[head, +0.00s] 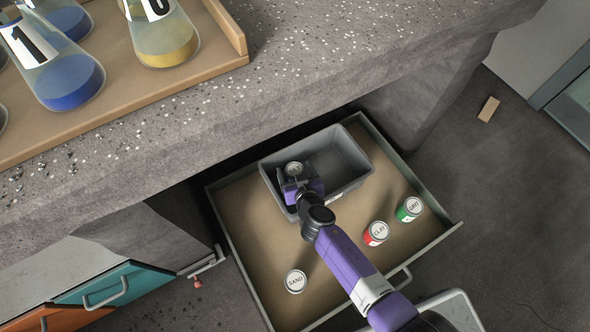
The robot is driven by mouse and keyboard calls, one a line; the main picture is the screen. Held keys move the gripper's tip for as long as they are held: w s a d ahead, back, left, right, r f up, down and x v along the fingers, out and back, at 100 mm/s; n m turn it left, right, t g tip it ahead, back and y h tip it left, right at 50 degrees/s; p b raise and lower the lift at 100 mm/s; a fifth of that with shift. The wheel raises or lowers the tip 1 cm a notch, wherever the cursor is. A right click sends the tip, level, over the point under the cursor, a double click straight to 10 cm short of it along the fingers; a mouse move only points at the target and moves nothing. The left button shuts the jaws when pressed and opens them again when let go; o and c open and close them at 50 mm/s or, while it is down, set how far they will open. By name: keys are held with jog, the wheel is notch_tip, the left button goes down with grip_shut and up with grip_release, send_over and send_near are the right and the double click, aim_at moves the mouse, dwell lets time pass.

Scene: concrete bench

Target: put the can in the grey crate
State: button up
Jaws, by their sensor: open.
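The grey crate (348,190) sits in the open drawer, toward its back. A can (294,168) with a pale lid shows inside the crate, near its left end. Its label is too small to read. My gripper (293,177) is open, over the crate's left end and right at this can. My gripper hides part of the can, so I cannot tell whether the fingers touch it or whether it rests on the crate floor. Other cans stand in the drawer: a white one marked SAND (296,281), a red one marked CLAY (376,233) and a green one marked GRIT (409,209).
The open drawer (250,252) has raised walls and a bare tan floor between the cans. The concrete bench (300,60) overhangs behind it. A wooden tray (120,113) with several flasks stands on the bench. A small tan block (488,109) lies on the floor at right.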

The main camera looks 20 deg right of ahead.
jog(key=shift+r+p, duration=0.3)
jog(key=p+v, duration=0.3)
jog(key=v, duration=0.9)
jog(key=shift+f, duration=0.15)
